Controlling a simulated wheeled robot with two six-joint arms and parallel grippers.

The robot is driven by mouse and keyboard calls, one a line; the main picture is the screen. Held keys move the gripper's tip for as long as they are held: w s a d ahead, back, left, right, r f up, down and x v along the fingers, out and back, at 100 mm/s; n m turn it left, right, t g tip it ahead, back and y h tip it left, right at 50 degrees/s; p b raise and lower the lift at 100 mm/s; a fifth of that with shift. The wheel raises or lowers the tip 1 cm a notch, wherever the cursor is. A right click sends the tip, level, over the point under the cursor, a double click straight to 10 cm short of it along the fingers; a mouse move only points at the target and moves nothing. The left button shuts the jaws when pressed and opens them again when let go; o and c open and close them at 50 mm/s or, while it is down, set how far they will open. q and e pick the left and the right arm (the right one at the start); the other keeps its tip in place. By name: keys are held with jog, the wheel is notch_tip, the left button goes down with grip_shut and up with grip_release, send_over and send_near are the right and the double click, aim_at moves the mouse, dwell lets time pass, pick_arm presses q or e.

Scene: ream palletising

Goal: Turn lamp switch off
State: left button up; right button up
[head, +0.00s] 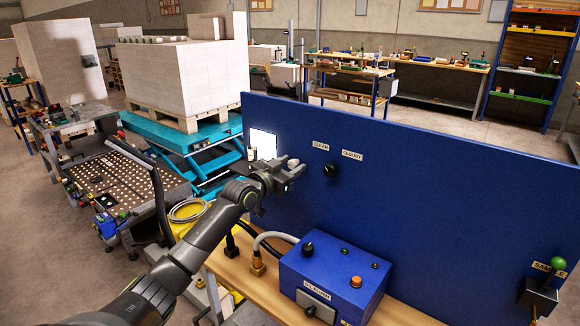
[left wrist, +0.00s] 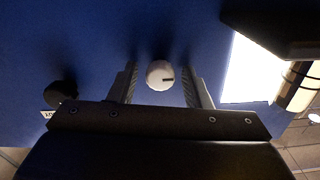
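In the left wrist view a round white knob (left wrist: 160,75) with a dark mark pointing right sits on the blue panel (left wrist: 90,40). I take it to be the lamp switch; no label on it shows. My left gripper (left wrist: 162,88) is open, its two fingers on either side of the knob with gaps to both. In the head view my left gripper (head: 288,172) is close to the blue panel (head: 430,190) and largely hides the knob. A bright lit white rectangle (head: 264,143) is on the panel to its left. My right gripper is not in view.
A black knob (head: 331,170) under CLEAR and CLOUDY labels is to the right of the gripper. A blue control box (head: 335,275) stands on the wooden bench below. A green-topped SAMPLE handle (head: 558,264) is at the far right. A loaded pallet (head: 180,110) stands behind.

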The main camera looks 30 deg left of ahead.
pick_arm(q)
jog(key=c, duration=0.8)
jog(key=shift+f+m+b, duration=0.15)
jog(key=shift+m+b, duration=0.25)
jog(key=shift+b, duration=0.3)
jog(key=m+b, duration=0.3)
jog(key=shift+f+b, duration=0.1)
jog(key=shift+b, duration=0.25)
jog(key=m+b, duration=0.2)
jog(key=shift+m, duration=0.4)
jog(key=m+b, duration=0.1)
jog(key=m, duration=0.1)
jog(key=shift+m+b, duration=0.3)
jog(key=m+b, duration=0.1)
jog(key=m, duration=0.1)
jog(key=shift+m, duration=0.4)
jog(key=m, duration=0.2)
jog(key=shift+m+b, duration=0.3)
jog(key=shift+b, duration=0.1)
jog(key=shift+m+b, duration=0.35)
jog(key=shift+m, duration=1.25)
